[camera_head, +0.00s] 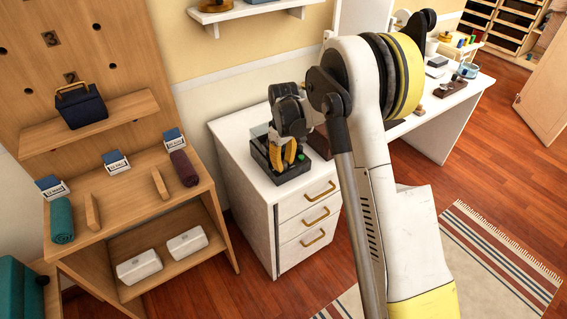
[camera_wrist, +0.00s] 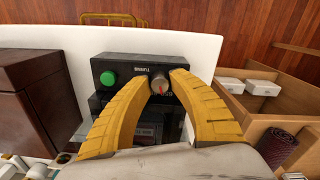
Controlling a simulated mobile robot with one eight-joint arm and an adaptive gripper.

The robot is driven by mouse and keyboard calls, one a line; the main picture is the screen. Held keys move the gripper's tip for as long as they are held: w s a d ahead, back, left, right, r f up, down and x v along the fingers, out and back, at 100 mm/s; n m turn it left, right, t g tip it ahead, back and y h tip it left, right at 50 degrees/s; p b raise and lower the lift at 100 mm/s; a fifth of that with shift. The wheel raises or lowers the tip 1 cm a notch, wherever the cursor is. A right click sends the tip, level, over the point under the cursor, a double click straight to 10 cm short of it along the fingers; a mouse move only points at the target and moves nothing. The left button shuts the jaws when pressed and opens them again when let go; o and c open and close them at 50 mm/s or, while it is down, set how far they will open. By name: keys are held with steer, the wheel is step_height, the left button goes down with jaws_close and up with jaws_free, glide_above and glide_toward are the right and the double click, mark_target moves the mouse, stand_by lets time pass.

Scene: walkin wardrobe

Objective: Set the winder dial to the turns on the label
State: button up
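The watch winder (camera_head: 284,172) is a black box on the white drawer cabinet. In the wrist view its black panel (camera_wrist: 118,64) carries a round green button (camera_wrist: 108,78) and a grey dial (camera_wrist: 160,85) with a red mark, seen near its lower side. Small lettering by the dial appears upside down. A small label (camera_wrist: 145,131) lies lower on the winder between my fingers; its text is too small to read. My gripper (camera_wrist: 160,79) has its yellow fingertips close on both sides of the dial, apparently touching it. In the head view my gripper (camera_head: 288,158) is over the winder.
A dark brown box (camera_wrist: 25,110) stands close to the winder, left in the wrist view. The cabinet's white top (camera_head: 233,130) has bare room around the winder. A wooden shelf unit (camera_head: 130,190) stands left, holding cards and rolled cloths. A desk (camera_head: 440,105) stands right.

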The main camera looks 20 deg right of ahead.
jaws_close()
steer(key=m, duration=0.3)
steer(key=shift+m, duration=2.1)
steer(key=o, duration=0.6)
jaws_free()
steer(key=shift+o, duration=0.2)
